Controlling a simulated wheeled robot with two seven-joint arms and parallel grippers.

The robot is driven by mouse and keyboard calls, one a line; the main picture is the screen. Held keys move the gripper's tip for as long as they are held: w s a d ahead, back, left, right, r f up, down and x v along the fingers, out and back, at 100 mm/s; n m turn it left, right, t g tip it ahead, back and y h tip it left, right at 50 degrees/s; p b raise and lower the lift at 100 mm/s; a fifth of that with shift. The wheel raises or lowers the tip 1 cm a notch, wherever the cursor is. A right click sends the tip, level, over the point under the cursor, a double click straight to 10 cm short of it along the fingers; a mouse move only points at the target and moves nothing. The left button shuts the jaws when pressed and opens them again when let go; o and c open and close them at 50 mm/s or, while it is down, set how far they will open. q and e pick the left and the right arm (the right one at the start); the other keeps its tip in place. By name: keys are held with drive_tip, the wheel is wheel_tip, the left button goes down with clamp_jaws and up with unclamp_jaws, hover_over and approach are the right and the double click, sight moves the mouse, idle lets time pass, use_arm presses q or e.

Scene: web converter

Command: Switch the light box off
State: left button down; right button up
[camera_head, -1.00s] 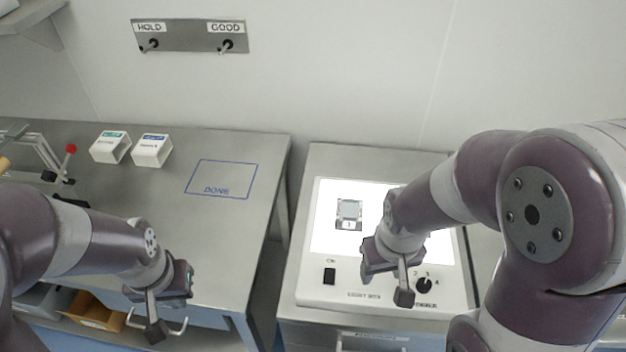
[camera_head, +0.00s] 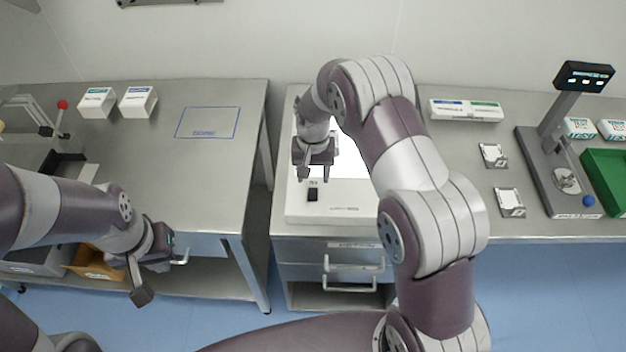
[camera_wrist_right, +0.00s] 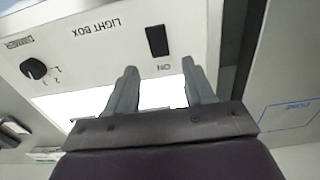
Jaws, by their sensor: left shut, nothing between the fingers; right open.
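The light box (camera_head: 355,198) stands on the middle counter, its panel glowing white. Its black rocker switch (camera_head: 313,194), labelled ON, is on the front face strip at the left; the switch also shows in the right wrist view (camera_wrist_right: 157,41). My right gripper (camera_head: 315,176) is open and empty, hovering over the box just behind the switch. In the right wrist view its fingers (camera_wrist_right: 160,82) point towards the switch, apart from it. The dimmer knob (camera_wrist_right: 34,68) shows in the wrist view; my arm hides it in the head view. My left gripper (camera_head: 142,294) is shut and empty, away from the box.
The left table has a blue DONE outline (camera_head: 208,122) and two small white boxes. On the right counter are a long carton (camera_head: 466,110), small plates, a stand with a display (camera_head: 584,76) and a green tray (camera_head: 608,177). A gap separates the left table from the middle counter.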

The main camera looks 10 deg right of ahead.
sight(313, 190)
drive_tip(key=f, duration=0.2)
drive_tip(key=f+p, duration=0.1)
drive_tip(key=shift+s+a+f, duration=0.1)
drive_tip(key=shift+s+f, duration=0.2)
drive_tip(key=shift+f, duration=0.1)
drive_tip(key=shift+w+f, duration=0.25)
drive_tip(key=shift+f, duration=0.15)
drive_tip(key=shift+s+r, duration=0.1)
drive_tip(key=shift+s, duration=0.05)
drive_tip(key=c, duration=0.6)
clamp_jaws()
drive_tip(key=t+b, duration=0.1)
drive_tip(key=b, duration=0.2)
drive_tip(key=f+t+b, duration=0.1)
drive_tip(key=b, duration=0.3)
drive_tip(key=shift+s+a+f+t+h, duration=0.1)
drive_tip(key=shift+s+f+t+h, duration=0.1)
drive_tip(key=shift+t+h, duration=0.2)
drive_tip(key=t+b, duration=0.1)
drive_tip(key=b, duration=0.4)
drive_tip(key=r+t+b, duration=0.1)
drive_tip(key=b, duration=0.4)
drive_tip(key=shift+s+h, duration=0.3)
drive_tip(key=shift+s, duration=0.05)
drive_tip(key=shift+r+b, duration=0.2)
drive_tip(key=shift+b, duration=0.15)
drive_tip(key=shift+r, duration=0.25)
use_arm(q)
wheel_tip(313, 190, down, 16)
drive_tip(key=shift+s, duration=0.25)
